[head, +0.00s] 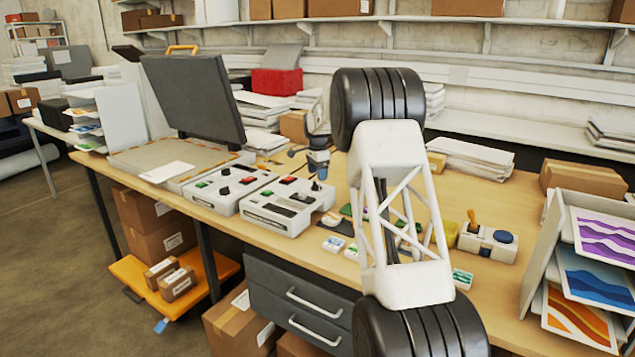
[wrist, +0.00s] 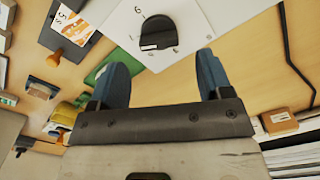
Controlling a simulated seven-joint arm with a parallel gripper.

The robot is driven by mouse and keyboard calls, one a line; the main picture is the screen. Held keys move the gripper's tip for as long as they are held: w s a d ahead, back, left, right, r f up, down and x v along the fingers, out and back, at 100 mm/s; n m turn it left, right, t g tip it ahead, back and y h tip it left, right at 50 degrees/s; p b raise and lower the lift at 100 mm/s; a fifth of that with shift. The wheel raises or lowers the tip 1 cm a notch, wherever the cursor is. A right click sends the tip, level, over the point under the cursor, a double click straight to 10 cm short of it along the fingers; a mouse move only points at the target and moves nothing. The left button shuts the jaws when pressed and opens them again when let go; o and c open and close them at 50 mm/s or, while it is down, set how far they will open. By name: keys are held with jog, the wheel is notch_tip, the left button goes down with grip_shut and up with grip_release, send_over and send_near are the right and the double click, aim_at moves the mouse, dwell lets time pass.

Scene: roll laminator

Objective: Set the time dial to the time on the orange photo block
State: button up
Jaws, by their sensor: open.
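The time dial is a black round knob (wrist: 158,35) on a white panel (wrist: 195,18) in the wrist view. A short pale mark shows on the knob's lower left part; a "6" is printed up and left of it, and other marks are too small to read. The orange photo block (wrist: 76,24) lies left of the panel, with an orange picture and print that looks like "5 s". My gripper (wrist: 162,66) has its blue fingers spread, empty, with the knob beyond and between their tips. In the head view my gripper (head: 318,163) is over the right control box (head: 282,203).
Another control box (head: 228,187) stands to the left, beside a press with a raised grey lid (head: 193,98). Small picture blocks (head: 333,244) lie near the table's front edge. A print rack (head: 540,255) stands far right. My arm hides part of the table.

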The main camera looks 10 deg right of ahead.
aim_at(316, 186)
jog(key=shift+f, duration=1.9)
jog(key=shift+c, duration=0.4)
jog(key=c, duration=0.8)
jog(key=shift+c, duration=0.2)
jog(key=shift+n, duration=0.4)
jog(key=n, duration=0.5)
jog(key=shift+w+r, duration=0.1)
jog(key=n, duration=0.6)
jog(key=shift+w+a, duration=0.1)
